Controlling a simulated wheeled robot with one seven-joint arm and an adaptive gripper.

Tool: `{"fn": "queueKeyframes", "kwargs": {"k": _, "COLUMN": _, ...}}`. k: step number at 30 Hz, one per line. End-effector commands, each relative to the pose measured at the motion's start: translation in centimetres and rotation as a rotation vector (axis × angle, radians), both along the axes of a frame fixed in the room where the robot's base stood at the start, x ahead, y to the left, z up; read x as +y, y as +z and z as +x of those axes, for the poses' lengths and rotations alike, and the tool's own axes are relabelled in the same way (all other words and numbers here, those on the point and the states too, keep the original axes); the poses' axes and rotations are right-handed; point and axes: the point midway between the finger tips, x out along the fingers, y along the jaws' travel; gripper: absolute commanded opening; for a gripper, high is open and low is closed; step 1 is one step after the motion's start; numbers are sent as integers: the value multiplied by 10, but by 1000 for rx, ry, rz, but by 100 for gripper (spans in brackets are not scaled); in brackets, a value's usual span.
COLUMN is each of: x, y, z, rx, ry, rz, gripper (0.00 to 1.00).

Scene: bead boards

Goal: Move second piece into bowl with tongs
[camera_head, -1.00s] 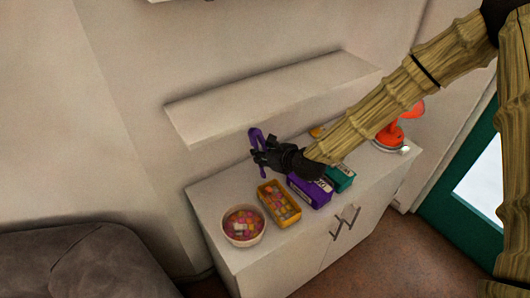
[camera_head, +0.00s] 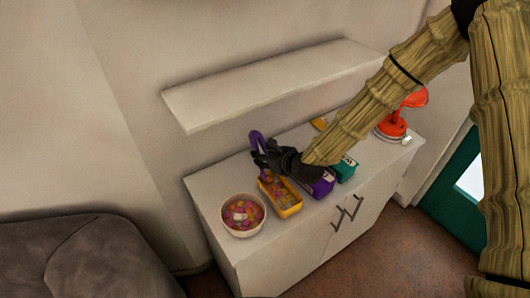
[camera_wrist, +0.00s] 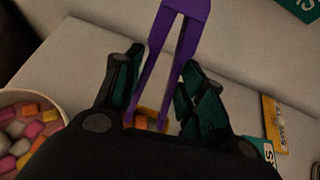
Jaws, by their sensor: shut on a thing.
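My gripper (camera_head: 260,160) is shut on the purple tongs (camera_head: 257,142). In the wrist view the tongs (camera_wrist: 184,22) stand between my fingers (camera_wrist: 158,98), with their legs running down toward the tips. The gripper is above the back end of the yellow tray (camera_head: 290,212), which holds several coloured pieces. Orange and yellow show by the tong tips in the wrist view; I cannot tell whether a piece is pinched. The white bowl (camera_head: 243,233) with several coloured pieces stands left of the tray; it also shows at the left of the wrist view (camera_wrist: 42,97).
A purple box (camera_head: 320,188) and a teal box (camera_head: 344,170) stand right of the tray. A red lamp (camera_head: 392,126) is at the cabinet's far right. A shelf (camera_head: 270,85) juts from the wall above. The cabinet top (camera_head: 212,182) behind the bowl is clear.

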Motion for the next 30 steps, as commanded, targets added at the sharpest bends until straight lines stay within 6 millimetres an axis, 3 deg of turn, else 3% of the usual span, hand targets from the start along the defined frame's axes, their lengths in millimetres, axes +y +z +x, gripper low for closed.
{"fn": "queueKeyframes", "kwargs": {"k": 12, "x": 0, "y": -32, "z": 1, "rx": 0, "ry": -2, "rz": 2, "gripper": 35}}
{"fn": "queueKeyframes", "kwargs": {"k": 26, "x": 0, "y": -35, "z": 0, "rx": 0, "ry": 0, "rz": 1, "gripper": 37}}
{"fn": "queueKeyframes", "kwargs": {"k": 30, "x": 0, "y": -35, "z": 0, "rx": 0, "ry": 0, "rz": 1, "gripper": 11}}
